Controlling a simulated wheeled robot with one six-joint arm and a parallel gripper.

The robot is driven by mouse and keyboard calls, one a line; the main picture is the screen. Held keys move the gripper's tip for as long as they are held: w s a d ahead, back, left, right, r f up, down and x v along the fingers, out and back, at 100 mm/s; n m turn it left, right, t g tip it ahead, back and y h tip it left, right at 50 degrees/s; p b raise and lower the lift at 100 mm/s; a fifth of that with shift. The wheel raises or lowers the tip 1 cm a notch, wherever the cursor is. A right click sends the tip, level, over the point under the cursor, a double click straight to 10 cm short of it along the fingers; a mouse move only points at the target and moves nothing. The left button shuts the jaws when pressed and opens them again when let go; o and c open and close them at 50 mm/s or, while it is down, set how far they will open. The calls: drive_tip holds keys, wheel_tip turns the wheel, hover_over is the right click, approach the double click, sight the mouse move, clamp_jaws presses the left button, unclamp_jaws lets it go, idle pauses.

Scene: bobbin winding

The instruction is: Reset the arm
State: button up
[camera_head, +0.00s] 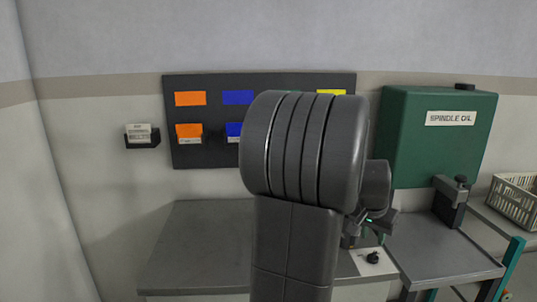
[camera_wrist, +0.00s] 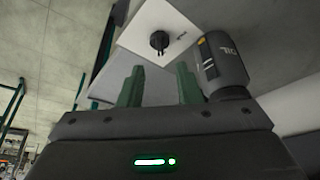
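My dark arm fills the middle of the head view. My gripper (camera_head: 375,218) is partly hidden behind it, above the right part of the grey bench (camera_head: 200,245). In the wrist view, the two green fingers of my gripper (camera_wrist: 160,78) stand apart with nothing held between them. Beyond the fingers is a white plate (camera_wrist: 138,38) with a black knob (camera_wrist: 159,41). The knob (camera_head: 372,257) also shows in the head view, on the white plate (camera_head: 388,267) below my gripper.
A dark wall board (camera_head: 260,82) carries coloured labels, partly hidden by my arm. A green spindle oil tank (camera_head: 415,150) stands right, with a dark device (camera_head: 452,205) below. A small card holder (camera_head: 142,136) hangs left. A pale basket (camera_head: 515,200) is far right. The bench's left part is clear.

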sight(375, 255)
drive_tip(key=x, duration=0.8)
drive_tip(key=shift+s, duration=0.1)
drive_tip(key=shift+d+f, duration=0.2)
drive_tip(key=shift+d+n+t+y+p, duration=0.15)
drive_tip(key=shift+n+t+y+p, duration=0.2)
drive_tip(key=shift+n+p, duration=0.9)
drive_tip(key=shift+d+n+t+y, duration=0.15)
drive_tip(key=shift+n+y, duration=0.3)
drive_tip(key=shift+n, duration=0.8)
drive_tip(key=shift+d+n+t+y, duration=0.15)
drive_tip(key=shift+n+y, duration=0.25)
drive_tip(key=shift+n, duration=0.8)
drive_tip(key=v, duration=1.2)
drive_tip(key=shift+r, duration=0.4)
drive_tip(key=shift+s+r, duration=0.1)
drive_tip(key=shift+r, duration=0.05)
